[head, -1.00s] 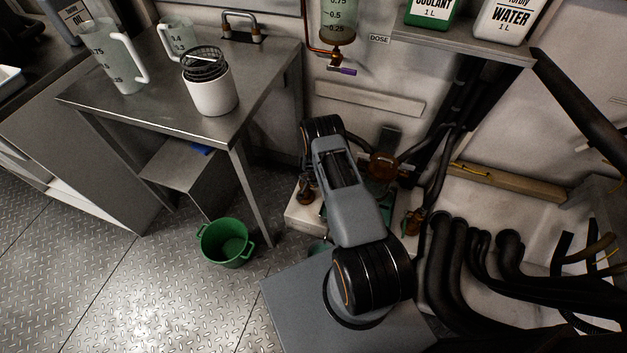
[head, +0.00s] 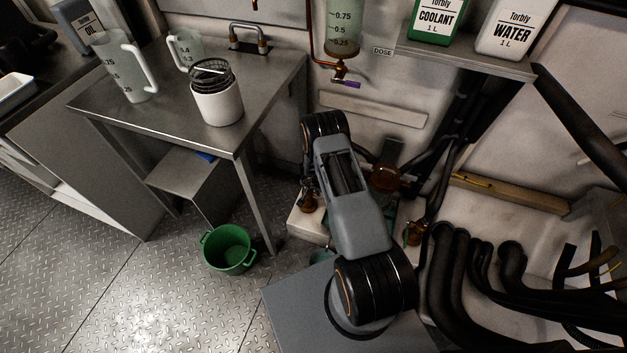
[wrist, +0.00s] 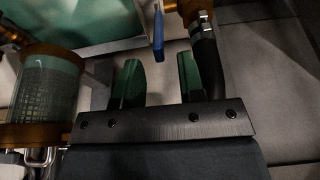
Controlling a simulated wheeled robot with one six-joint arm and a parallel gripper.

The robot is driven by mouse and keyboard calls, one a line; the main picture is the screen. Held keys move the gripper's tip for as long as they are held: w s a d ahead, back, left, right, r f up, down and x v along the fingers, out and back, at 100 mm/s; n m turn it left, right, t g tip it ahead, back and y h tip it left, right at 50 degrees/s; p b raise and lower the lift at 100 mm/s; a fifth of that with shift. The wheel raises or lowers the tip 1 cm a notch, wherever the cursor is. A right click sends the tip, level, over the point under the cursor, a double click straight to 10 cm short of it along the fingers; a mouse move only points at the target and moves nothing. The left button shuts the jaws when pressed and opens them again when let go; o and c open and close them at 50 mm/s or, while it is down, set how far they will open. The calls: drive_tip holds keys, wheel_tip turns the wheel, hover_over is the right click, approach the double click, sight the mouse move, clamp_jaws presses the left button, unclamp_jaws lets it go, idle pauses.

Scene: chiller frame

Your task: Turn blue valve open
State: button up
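The blue valve handle (wrist: 158,35) shows edge-on at the top middle of the wrist view, hanging near a brass fitting and pipe. My gripper (wrist: 157,68) has two green fingers set apart with nothing between them. The handle's lower end is just beyond the fingertips, roughly in line with the gap; whether it touches a finger I cannot tell. In the head view my own arm hides both the gripper and the blue handle.
A strainer cylinder (wrist: 48,85) with brass ends stands left of my gripper, and a black hose (wrist: 207,65) runs close to the right finger. A purple-handled tap (head: 347,83) hangs under the dose vessel (head: 344,28). Black hoses (head: 462,270) fill the lower right.

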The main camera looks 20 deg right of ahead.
drive_tip(key=p+v, duration=0.2)
drive_tip(key=v, duration=0.6)
drive_tip(key=shift+r, duration=0.25)
